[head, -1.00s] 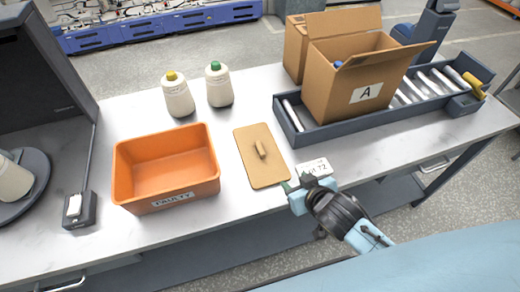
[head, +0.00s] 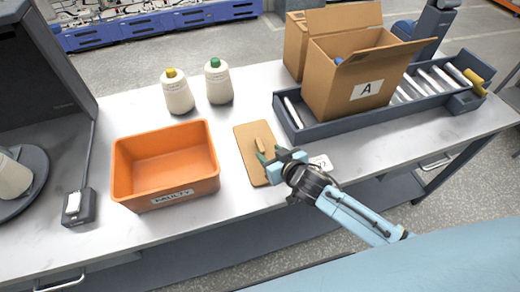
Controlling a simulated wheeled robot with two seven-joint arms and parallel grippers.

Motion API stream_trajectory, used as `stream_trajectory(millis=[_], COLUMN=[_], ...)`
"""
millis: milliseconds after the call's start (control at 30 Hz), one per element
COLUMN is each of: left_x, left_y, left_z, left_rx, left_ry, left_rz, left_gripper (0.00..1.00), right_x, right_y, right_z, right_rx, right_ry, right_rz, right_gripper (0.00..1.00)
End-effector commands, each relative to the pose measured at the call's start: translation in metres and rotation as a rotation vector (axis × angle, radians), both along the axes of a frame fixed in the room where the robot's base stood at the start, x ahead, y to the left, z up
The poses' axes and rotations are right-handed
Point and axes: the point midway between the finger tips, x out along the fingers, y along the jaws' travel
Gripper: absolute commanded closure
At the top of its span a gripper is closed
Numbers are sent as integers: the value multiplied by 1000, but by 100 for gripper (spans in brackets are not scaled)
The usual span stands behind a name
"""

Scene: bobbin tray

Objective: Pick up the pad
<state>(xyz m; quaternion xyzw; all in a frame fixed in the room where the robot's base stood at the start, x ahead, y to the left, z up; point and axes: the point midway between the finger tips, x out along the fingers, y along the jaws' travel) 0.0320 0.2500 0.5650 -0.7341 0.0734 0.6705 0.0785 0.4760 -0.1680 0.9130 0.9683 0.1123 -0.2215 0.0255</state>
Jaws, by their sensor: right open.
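The pad (head: 247,150) is a flat tan board with rounded corners, lying on the white table to the right of the orange bin. A small raised tan handle (head: 264,145) stands at its middle. My right gripper (head: 268,158) is open, with its fingertips over the pad close to the near end of the handle. I cannot tell whether the fingertips touch it. The gripper hides the pad's right near part. My left gripper is not in view.
The orange bin (head: 127,185) labelled FAULTY stands left of the pad. A cardboard box marked A (head: 335,92) sits on the roller conveyor (head: 293,127) to the right. A white label card (head: 321,162) lies beside my right gripper.

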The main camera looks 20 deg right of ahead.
Motion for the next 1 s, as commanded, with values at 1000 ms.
stream_trajectory(millis=[1000], left_x=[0], left_y=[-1], left_z=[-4], left_rx=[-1], left_ry=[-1], left_rz=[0], left_gripper=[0], right_x=[44], right_y=[11], right_z=[-21], right_rx=[0], right_ry=[1], right_rz=[0], right_gripper=[93])
